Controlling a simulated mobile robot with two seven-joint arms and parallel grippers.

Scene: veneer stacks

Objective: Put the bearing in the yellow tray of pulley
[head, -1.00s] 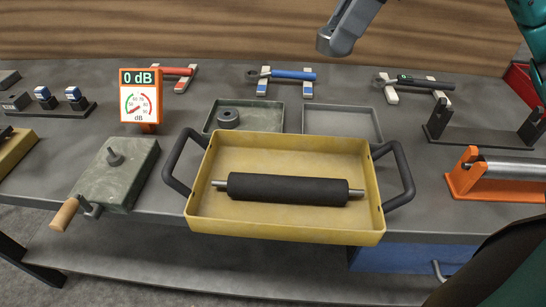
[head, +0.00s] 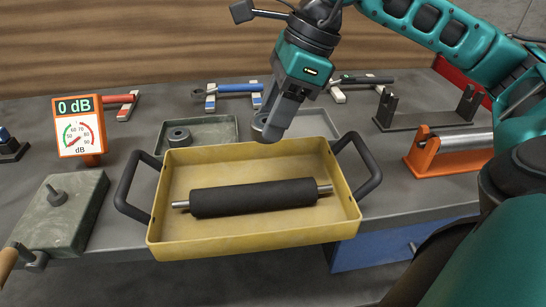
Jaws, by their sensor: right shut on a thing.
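The yellow tray (head: 255,241) stands at the front of the bench with a black roller (head: 252,197) on a steel shaft lying in it; I see no pulley in it. My right gripper (head: 274,132) is over the tray's back rim, pointing down, shut on a small grey ring (head: 259,121), which looks like the bearing. The fingers hide much of the ring. Another grey ring-shaped part (head: 179,136) sits in the left shallow grey tray (head: 215,144). My left gripper is out of view.
A second shallow grey tray (head: 322,128) is behind the yellow tray. The tray's black handles (head: 366,166) stick out at both sides. The dB meter (head: 79,126) and a green block (head: 62,211) are left; an orange roller stand (head: 424,157) is right.

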